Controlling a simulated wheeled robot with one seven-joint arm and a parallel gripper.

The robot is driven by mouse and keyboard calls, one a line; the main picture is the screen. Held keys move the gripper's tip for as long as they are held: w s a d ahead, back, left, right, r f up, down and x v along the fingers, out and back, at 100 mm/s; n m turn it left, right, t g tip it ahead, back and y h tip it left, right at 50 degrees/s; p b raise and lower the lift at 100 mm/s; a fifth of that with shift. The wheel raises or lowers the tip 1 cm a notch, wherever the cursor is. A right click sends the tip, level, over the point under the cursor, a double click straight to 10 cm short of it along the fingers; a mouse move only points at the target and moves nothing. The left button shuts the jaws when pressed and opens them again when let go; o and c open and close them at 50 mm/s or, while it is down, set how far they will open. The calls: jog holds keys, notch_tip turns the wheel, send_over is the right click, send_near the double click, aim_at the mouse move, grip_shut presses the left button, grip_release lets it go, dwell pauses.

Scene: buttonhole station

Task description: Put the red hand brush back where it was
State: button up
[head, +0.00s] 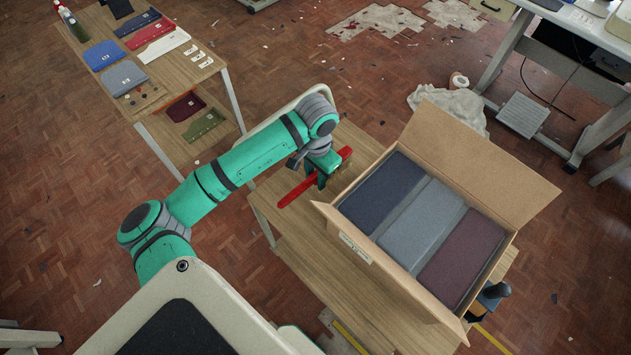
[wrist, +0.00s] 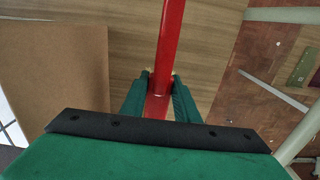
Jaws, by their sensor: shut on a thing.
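The red hand brush (head: 298,191) is long and narrow and lies slantwise across my gripper in the head view. My gripper (head: 322,172) is at the left side of the open cardboard box, over the left part of the wooden table. In the wrist view the two green fingers of my gripper (wrist: 160,98) are closed on both sides of the red brush (wrist: 170,40). The brush runs up and out of the picture there. I cannot tell whether the brush touches the table top or is held just above it.
The cardboard box (head: 350,256) on the table (head: 320,285) holds dark blue, grey and maroon folded stacks; its flaps stand out. A dark-handled object (head: 495,291) is at the box's right corner. A white cloth (head: 452,108) lies on the floor.

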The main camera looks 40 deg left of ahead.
aim_at(315, 183)
jog(key=shift+a+f, duration=0.1)
jog(key=shift+f, duration=1.8)
jog(key=shift+f, duration=0.4)
jog(key=shift+f, duration=0.35)
grip_shut()
jog(key=o, duration=1.1)
grip_release()
jog(key=shift+r, duration=0.1)
notch_tip(315, 183, up, 13)
jog(key=shift+r, duration=0.15)
